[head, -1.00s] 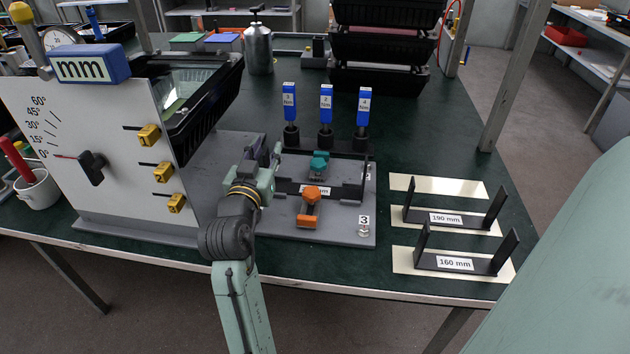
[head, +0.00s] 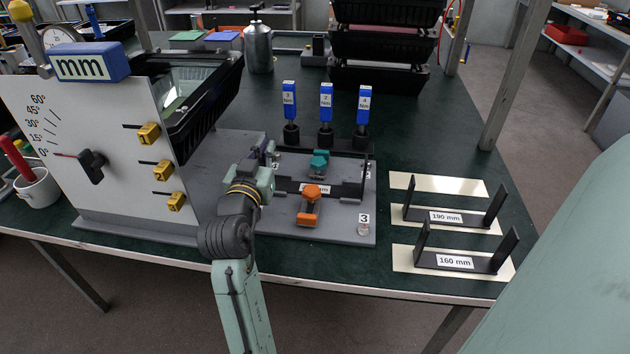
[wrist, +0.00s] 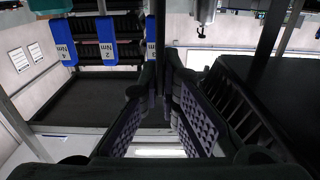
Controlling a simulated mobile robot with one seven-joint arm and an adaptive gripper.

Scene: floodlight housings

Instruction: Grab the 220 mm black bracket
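A black bracket (head: 345,190) sits on the grey fixture plate (head: 340,231). The orange clamp (head: 310,203) covers the number on its label, leaving only "mm" readable. The teal clamp (head: 319,163) stands just behind it. Its right upright shows; its left end is partly hidden by my gripper. My gripper (head: 268,155) is at that left end. In the wrist view, the finger pads of my gripper (wrist: 160,100) are drawn close together, with a thin dark upright edge of the bracket (wrist: 159,40) between the tips.
Brackets marked 190 mm (head: 447,217) and 160 mm (head: 455,262) stand on pale mats at right; a third mat (head: 437,185) is empty. Three blue-handled drivers (head: 326,103) stand behind the plate. A white dial panel (head: 95,140) stands close on the left.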

